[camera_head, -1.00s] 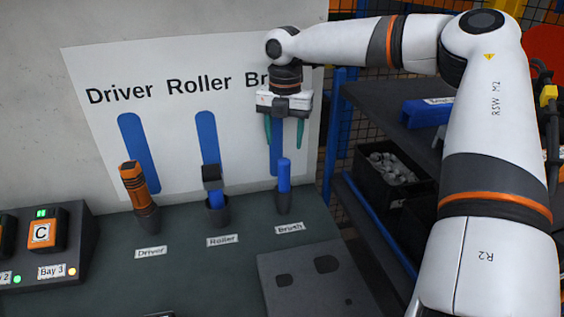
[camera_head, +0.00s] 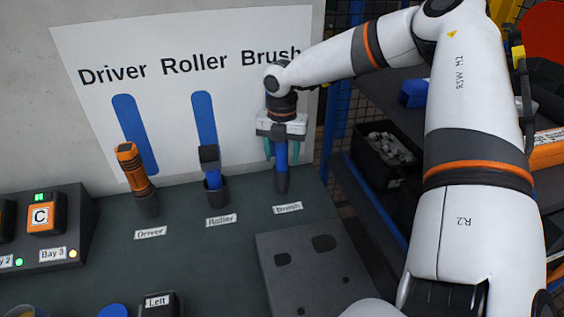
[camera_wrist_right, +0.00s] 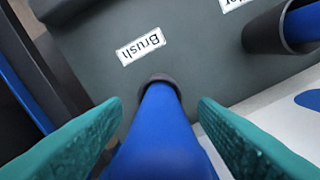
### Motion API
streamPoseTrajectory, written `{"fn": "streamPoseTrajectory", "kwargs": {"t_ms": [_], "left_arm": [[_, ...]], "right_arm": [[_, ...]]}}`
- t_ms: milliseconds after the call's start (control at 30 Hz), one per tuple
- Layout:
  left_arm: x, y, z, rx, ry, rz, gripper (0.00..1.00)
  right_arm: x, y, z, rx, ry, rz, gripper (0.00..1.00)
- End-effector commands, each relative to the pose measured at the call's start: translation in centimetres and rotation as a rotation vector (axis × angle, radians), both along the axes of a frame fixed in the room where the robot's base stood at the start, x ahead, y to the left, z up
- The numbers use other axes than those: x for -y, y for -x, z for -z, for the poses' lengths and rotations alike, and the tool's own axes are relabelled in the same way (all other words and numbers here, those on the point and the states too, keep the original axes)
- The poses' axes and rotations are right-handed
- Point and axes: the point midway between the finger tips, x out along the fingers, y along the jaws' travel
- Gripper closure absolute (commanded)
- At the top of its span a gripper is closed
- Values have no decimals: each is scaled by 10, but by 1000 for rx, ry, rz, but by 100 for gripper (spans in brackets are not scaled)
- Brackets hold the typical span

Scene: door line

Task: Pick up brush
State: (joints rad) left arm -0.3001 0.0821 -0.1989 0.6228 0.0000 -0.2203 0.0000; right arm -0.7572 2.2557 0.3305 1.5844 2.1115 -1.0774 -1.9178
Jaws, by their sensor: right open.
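The brush has a blue handle (camera_head: 282,158) and stands upright in a dark holder at the right of the row, behind the label "Brush". In the right wrist view its blue handle (camera_wrist_right: 162,135) rises from the round holder between my two green fingers. My right gripper (camera_head: 281,155) points down over the brush from above. Its fingers are open, one on each side of the handle, with gaps showing in the wrist view. The brush's lower end is hidden in the holder. My left gripper does not show.
The orange driver (camera_head: 133,168) and the dark-topped roller (camera_head: 210,165) stand in holders to the left. A sign board (camera_head: 75,60) is close behind. A grey plate with cutouts (camera_head: 310,285) lies in front. A charging bay (camera_head: 45,225) sits at left, shelves at right.

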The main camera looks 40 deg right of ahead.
Motion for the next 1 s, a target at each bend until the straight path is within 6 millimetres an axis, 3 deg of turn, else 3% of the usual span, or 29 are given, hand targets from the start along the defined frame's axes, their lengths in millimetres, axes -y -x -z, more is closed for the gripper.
{"fn": "streamPoseTrajectory", "kwargs": {"t_ms": [300, 600, 867, 1000], "left_arm": [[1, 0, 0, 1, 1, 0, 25], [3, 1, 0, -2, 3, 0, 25], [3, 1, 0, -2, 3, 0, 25], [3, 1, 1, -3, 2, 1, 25]], "right_arm": [[0, 0, 7, 0, 0, 0, 46], [0, 0, 7, 0, 0, 1, 94], [0, 0, 4, 1, 0, 1, 94], [0, -1, -13, 5, -1, 1, 94]]}}
